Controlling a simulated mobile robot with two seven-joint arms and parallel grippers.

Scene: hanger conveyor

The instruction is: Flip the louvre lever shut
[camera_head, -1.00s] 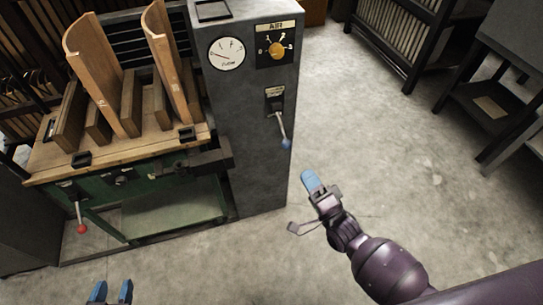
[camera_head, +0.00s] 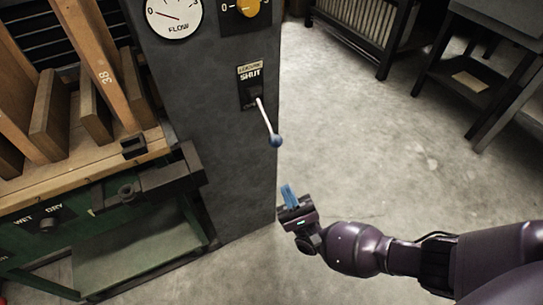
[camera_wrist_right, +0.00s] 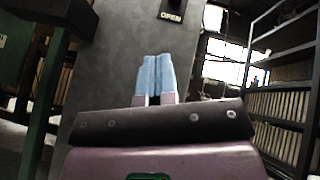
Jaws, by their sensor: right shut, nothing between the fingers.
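The louvre lever (camera_head: 266,124) is on the front of the grey cabinet (camera_head: 215,165), below a plate marked LOUVRE and SHUT. Its pale rod slopes down to the right and ends in a blue ball knob (camera_head: 276,141). My right gripper (camera_head: 289,194) is below the knob and apart from it, with its blue fingers pointing up. In the right wrist view its two fingers (camera_wrist_right: 154,76) are together with nothing between them. An OPEN label (camera_wrist_right: 171,16) shows above them on the cabinet. The knob is not visible in that view. My left gripper is out of view.
A flow gauge (camera_head: 174,16) and a yellow-knobbed dial (camera_head: 247,8) are above the lever. At left is a green bench (camera_head: 105,215) with wooden boards and a dark clamp (camera_head: 160,180). Open concrete floor (camera_head: 345,150) lies to the right, with dark racks behind.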

